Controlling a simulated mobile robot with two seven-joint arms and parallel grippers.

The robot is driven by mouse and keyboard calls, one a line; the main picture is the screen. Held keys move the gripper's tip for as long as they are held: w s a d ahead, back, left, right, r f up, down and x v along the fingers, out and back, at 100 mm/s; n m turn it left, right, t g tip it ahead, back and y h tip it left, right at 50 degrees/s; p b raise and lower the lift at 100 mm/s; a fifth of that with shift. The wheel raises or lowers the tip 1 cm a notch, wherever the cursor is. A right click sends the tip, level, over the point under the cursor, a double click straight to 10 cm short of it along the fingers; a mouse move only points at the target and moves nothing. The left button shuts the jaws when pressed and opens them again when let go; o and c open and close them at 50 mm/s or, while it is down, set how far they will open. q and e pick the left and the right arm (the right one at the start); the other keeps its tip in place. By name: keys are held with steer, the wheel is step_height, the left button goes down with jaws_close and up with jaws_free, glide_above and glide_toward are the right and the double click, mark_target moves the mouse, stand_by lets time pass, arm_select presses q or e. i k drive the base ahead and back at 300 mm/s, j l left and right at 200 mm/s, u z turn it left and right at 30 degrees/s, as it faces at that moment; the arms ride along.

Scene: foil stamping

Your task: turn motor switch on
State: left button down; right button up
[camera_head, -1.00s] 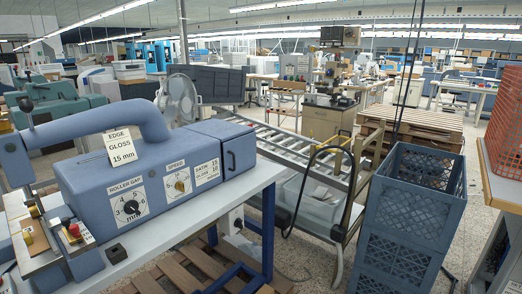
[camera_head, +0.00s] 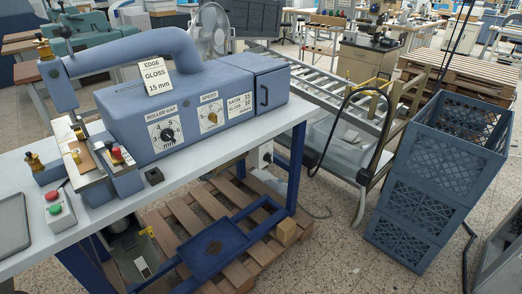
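A small grey switch box (camera_head: 61,217) with a red and a green button lies on the white table top (camera_head: 20,165) at the left, in front of the machine. It looks like the motor switch, but no label is readable. The blue foil stamping machine (camera_head: 130,112) stands behind it, with a roller gap dial (camera_head: 168,134) and a speed dial (camera_head: 212,117). A red button (camera_head: 116,153) sits on the machine's front end. Neither of my grippers shows in the head view.
A grey flat tray (camera_head: 11,225) lies at the table's left edge. A small black block (camera_head: 154,176) sits on the table. Blue crates (camera_head: 420,195) are stacked at right, by a roller conveyor (camera_head: 320,88).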

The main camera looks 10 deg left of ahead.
mark_target(268, 157)
steer(key=i+l+u, duration=0.1)
steer(key=i+l, duration=0.35)
steer(key=l, duration=0.15)
steer(key=i+l+u, duration=0.25)
steer(key=i+l, duration=0.15)
steer(key=l, duration=0.25)
steer(key=i+l, duration=0.2)
steer(key=i+l+u, duration=0.15)
steer(key=l, duration=0.3)
steer(key=i+l+u, duration=0.1)
steer(key=l, duration=0.25)
steer(key=i+l, duration=0.25)
steer(key=l, duration=0.15)
steer(key=u, duration=0.05)
